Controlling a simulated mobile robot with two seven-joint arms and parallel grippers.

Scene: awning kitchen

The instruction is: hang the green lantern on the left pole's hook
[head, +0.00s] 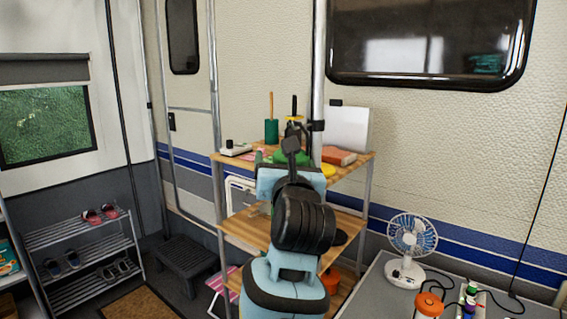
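One of my arms rises from the bottom middle of the head view and reaches toward the shelf top. I cannot tell which arm it is. Its dark end (291,146) is in front of the top shelf, and its fingertips are hidden or too small to read. A green shape (280,157) shows just behind the wrist, mostly covered; I cannot tell whether it is the green lantern or whether it is held. A pale pole (319,60) stands behind the shelf with a black clamp (317,126) on it. No second gripper can be made out.
The wooden shelf unit (357,163) carries a green pot (271,132), a brick-coloured block (338,156) and a white panel (347,128). A fan (412,237) and an orange object (429,303) stand on the grey table (377,290). A shoe rack (85,232) is at left.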

